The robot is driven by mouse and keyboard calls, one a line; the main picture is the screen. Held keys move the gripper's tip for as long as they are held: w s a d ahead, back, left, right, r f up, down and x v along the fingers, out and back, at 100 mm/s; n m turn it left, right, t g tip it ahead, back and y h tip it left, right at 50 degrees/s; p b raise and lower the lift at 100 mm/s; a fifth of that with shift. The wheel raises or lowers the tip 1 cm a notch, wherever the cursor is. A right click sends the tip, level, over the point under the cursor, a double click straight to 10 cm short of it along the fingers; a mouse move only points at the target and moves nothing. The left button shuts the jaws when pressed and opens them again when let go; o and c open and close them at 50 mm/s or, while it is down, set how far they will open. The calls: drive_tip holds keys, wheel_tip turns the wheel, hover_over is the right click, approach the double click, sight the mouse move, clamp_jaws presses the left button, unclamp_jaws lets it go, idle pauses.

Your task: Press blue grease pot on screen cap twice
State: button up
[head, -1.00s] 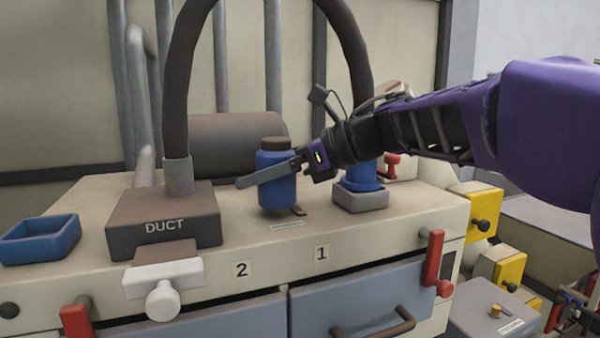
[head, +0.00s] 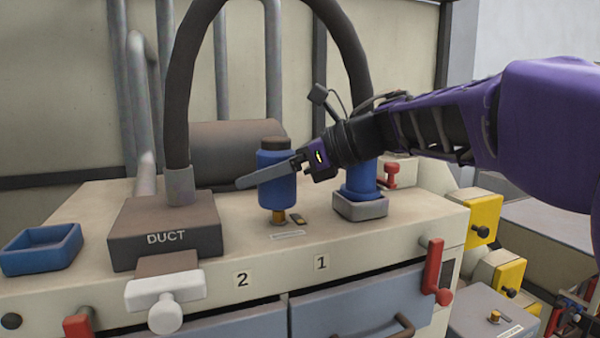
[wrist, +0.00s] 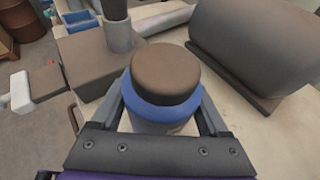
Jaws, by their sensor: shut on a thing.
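The blue grease pot (head: 277,190), with a brown lid, is upright over the machine top in the head view. My gripper (head: 248,181) is shut on it, with a finger along its near side. In the wrist view the pot's brown lid (wrist: 166,70) fills the middle, and the gripper (wrist: 166,108) has a finger on each side of its blue body. A small brass piece (head: 279,218) shows directly under the pot; I cannot tell whether it belongs to the pot or is the screen cap. Another small brass-and-dark piece (head: 297,218) lies just to its right.
A dark block marked DUCT (head: 165,238) with a thick hose stands left of the pot. A blue tray (head: 40,262) is at the far left. A grey-based blue fitting (head: 361,207) stands close to the right, and a brown cylinder (head: 225,155) lies behind.

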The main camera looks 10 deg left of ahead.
sight(272, 138)
drive_tip(key=shift+f+b, duration=0.8)
drive_tip(key=shift+f, duration=0.05)
idle(0.5)
drive_tip(key=shift+r, duration=0.15)
drive_tip(key=shift+r+p, duration=0.7)
drive_tip(key=shift+r, duration=0.05)
drive_tip(key=shift+r, duration=0.15)
wheel_tip(272, 138, up, 5)
drive_tip(key=p, duration=0.4)
idle(0.6)
